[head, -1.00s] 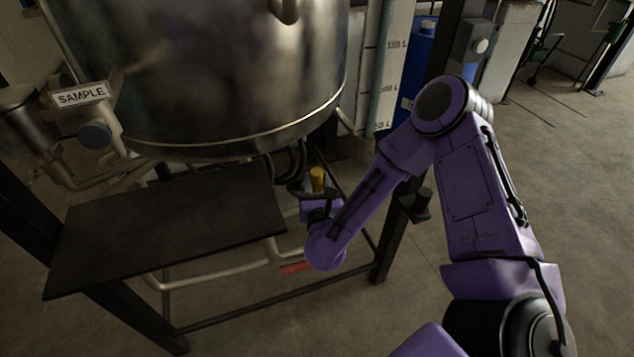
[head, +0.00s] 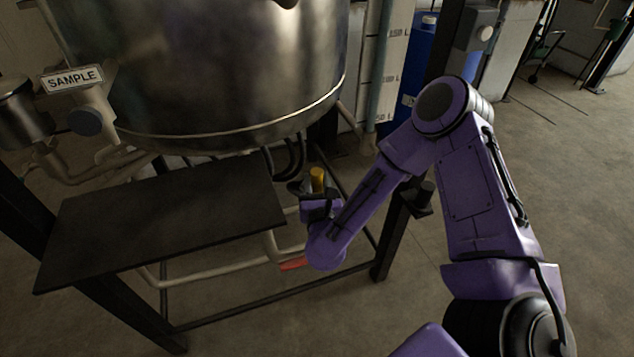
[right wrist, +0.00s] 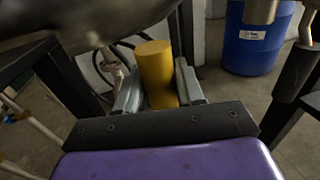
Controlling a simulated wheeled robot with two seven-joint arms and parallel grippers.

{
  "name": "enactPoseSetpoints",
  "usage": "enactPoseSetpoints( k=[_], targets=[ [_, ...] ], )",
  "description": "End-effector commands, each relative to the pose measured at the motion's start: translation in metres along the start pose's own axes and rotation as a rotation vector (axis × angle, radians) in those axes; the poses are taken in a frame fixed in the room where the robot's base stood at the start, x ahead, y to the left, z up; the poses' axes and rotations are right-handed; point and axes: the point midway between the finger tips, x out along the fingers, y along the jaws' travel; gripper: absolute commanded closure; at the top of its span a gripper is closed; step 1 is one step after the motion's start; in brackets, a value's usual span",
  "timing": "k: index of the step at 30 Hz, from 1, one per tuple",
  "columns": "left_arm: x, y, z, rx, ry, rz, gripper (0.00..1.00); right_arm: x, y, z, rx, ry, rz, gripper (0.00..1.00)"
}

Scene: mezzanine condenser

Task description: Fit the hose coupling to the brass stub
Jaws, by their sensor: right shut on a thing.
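A yellow cylinder, which I take to be the hose coupling (head: 317,179), stands in my right gripper (head: 316,189) beside the right end of the dark shelf, below the steel tank. In the right wrist view the coupling (right wrist: 156,72) sits upright between the two grey fingers of the right gripper (right wrist: 158,92), which is shut on it. Black hoses (head: 290,160) loop behind it under the tank; where they join the coupling is hidden. I cannot pick out the brass stub with certainty in either view. My left gripper is out of view.
The large steel tank (head: 230,75) overhangs the dark shelf (head: 160,225). A SAMPLE sign (head: 72,78) hangs at left. A black frame post (head: 392,235) stands close to my right forearm. A red-ended pipe (head: 292,264) runs below. A blue drum (right wrist: 254,42) stands behind; open floor lies right.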

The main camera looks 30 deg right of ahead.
Motion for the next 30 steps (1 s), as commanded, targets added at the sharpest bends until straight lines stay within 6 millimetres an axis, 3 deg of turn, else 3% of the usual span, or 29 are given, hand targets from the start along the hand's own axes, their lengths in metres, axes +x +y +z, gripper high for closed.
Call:
enactPoseSetpoints(
  k=[3, 4, 6, 7, 17, 30],
  targets=[
    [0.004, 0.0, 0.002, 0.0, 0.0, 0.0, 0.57, 0.0, 0.0, -0.004, 0.001, -0.001, 0.0, 1.0],
    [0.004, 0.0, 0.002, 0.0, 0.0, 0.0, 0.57, 0.0, 0.0, -0.003, 0.001, -0.001, 0.0, 0.59],
    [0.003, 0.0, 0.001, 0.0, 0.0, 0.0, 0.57, 0.0, 0.0, -0.002, 0.001, -0.001, 0.0, 0.37],
    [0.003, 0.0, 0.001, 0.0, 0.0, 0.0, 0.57, 0.0, 0.0, -0.002, 0.001, -0.001, 0.0, 0.33],
    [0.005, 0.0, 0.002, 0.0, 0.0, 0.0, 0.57, -0.005, 0.001, -0.004, -0.001, 0.0, 0.002, 0.33],
    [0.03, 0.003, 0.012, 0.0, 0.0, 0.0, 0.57, -0.095, 0.001, -0.005, 0.0, -0.002, 0.005, 0.33]
  ],
)
